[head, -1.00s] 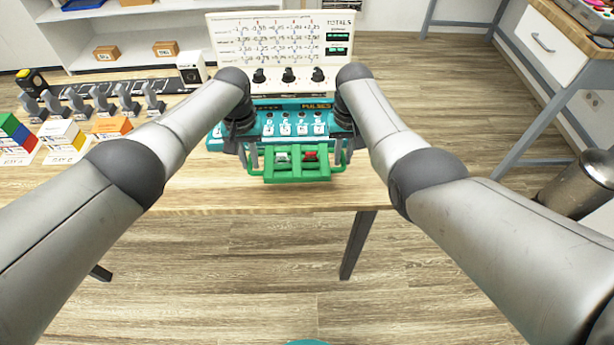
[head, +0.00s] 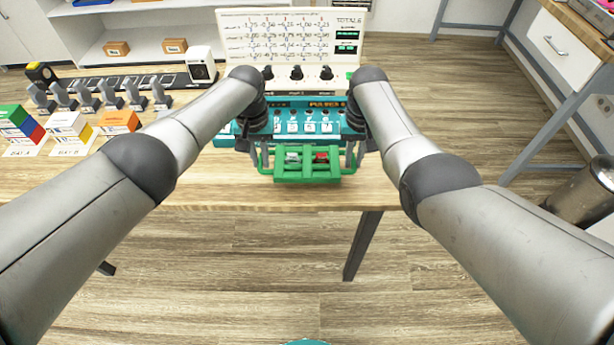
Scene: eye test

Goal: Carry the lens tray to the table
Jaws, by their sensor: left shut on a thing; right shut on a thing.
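The lens tray (head: 307,178) is a green open frame with side handles, in the middle of the head view. It holds a pale grey piece (head: 292,156) and a red piece (head: 321,156). My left gripper (head: 264,156) is shut on its left handle. My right gripper (head: 350,156) is shut on its right handle. The tray looks about level, over the front part of the wooden table (head: 210,185). I cannot tell whether it touches the tabletop. My wrists hide parts of the handles.
Behind the tray stands a teal device (head: 300,126) with several labelled keys, and a white totals board (head: 285,45) with black knobs. Coloured box stacks (head: 22,127), several grey stands (head: 85,101) and a white box (head: 200,64) occupy the table's left. Bare wood lies along its front edge.

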